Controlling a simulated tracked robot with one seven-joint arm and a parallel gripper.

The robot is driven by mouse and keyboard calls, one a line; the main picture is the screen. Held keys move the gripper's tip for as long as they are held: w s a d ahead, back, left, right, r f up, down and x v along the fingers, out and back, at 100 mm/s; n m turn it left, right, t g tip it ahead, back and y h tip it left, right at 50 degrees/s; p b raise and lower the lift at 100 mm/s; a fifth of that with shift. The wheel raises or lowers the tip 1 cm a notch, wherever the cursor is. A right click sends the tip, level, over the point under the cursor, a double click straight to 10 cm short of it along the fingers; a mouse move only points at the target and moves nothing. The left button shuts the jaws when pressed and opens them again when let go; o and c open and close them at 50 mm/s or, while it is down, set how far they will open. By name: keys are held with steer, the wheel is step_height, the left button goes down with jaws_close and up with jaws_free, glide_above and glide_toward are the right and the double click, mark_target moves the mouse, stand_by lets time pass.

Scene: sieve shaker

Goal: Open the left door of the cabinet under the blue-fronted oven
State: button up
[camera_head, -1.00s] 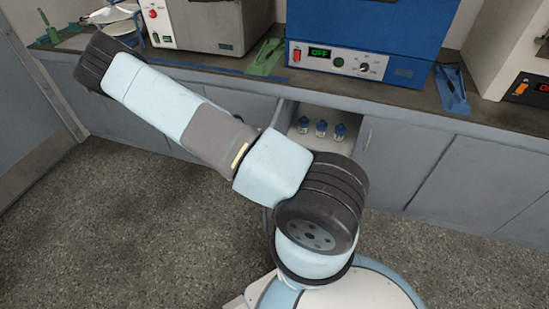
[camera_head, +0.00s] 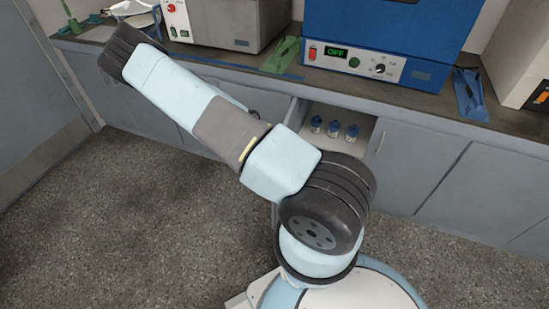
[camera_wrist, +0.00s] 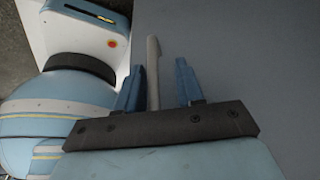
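The blue-fronted oven (camera_head: 385,35) stands on the counter in the head view. The cabinet below it is open on its left side, with several small blue-capped bottles (camera_head: 334,129) on a pale shelf. The left door (camera_head: 289,112) stands swung outward, seen nearly edge-on and mostly hidden by my arm. In the wrist view the grey door panel (camera_wrist: 235,60) fills the right. My gripper (camera_wrist: 157,82) is open, with its blue fingers on either side of the pale upright handle (camera_wrist: 153,65). A gap shows between handle and right finger. The head view hides my gripper behind the arm.
The right cabinet door (camera_head: 405,160) is shut, with its own handle (camera_head: 381,141). A grey-fronted appliance (camera_head: 215,22) stands left on the counter (camera_head: 430,105). A green holder (camera_head: 283,56) and a blue holder (camera_head: 469,95) lie beside the oven. The floor at left is clear.

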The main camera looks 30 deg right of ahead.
steer(key=a+v, duration=0.1)
steer(key=v, duration=1.3)
steer(key=shift+a+f, duration=0.15)
steer(key=shift+a, duration=0.2)
steer(key=s+a+r+n+t+y, duration=0.1)
steer(key=s+a+r+n+y, duration=0.15)
steer(key=r+n, duration=0.45)
steer(key=s+a+r+n+t+y, duration=0.1)
steer(key=s+a+r+n, duration=0.15)
steer(key=r, duration=0.85)
steer(key=s+a+r+n+t+y, duration=0.1)
steer(key=s+a+r+n+y, duration=0.15)
steer(key=r+n, duration=0.45)
steer(key=s+r+n+t+h, duration=0.3)
steer(key=s+r+n+t, duration=0.3)
steer(key=s+r+n, duration=0.5)
steer(key=s+f+v, duration=0.1)
steer(key=s+v, duration=0.1)
steer(key=v, duration=0.9)
steer(key=shift+d+r, duration=0.25)
steer(key=shift+r, duration=0.05)
